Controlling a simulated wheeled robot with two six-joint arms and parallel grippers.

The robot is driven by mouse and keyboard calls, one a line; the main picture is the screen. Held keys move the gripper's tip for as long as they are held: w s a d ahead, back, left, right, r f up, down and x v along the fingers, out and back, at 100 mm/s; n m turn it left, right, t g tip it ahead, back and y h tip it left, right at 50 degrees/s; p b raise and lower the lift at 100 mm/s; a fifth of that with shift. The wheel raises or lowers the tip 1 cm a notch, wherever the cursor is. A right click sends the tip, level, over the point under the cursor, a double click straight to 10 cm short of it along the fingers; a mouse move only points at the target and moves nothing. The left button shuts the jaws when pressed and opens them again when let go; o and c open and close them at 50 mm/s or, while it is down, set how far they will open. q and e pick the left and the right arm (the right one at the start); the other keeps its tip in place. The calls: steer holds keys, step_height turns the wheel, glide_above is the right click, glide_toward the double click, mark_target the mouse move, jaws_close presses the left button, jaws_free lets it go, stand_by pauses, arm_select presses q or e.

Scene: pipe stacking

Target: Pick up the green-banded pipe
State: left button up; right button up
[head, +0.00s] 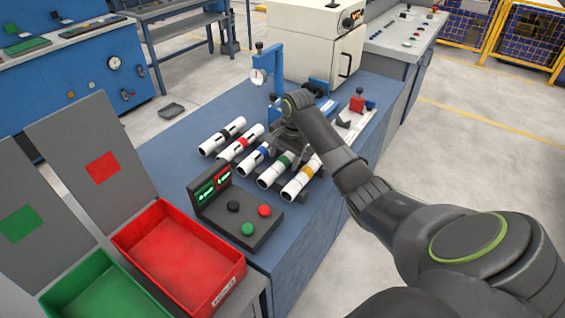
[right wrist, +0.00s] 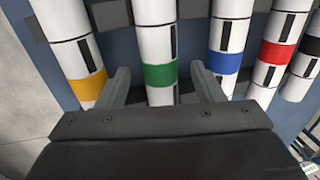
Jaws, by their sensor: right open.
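The green-banded pipe (head: 275,170) is white and lies in a row of banded pipes on the blue bench. In the right wrist view the green-banded pipe (right wrist: 160,75) runs between the two open fingers of my right gripper (right wrist: 162,85). A gap shows on each side, and the fingers are not closed on it. In the head view my right gripper (head: 283,150) is over the row, partly hidden by its own wrist. The left gripper is not in view.
Yellow- (head: 302,177), blue- (head: 253,158), red- (head: 240,142) and black-banded (head: 222,136) pipes lie alongside. The yellow and blue pipes are close outside my fingers. A button box (head: 237,210), red bin (head: 180,255) and green bin (head: 100,290) stand nearer. A blue gauge stand (head: 268,70) rises behind.

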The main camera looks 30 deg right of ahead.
steer(key=shift+w+f, duration=0.15)
steer(key=shift+f, duration=0.75)
steer(key=shift+c, duration=0.4)
steer(key=c, duration=1)
steer(key=shift+r, duration=0.15)
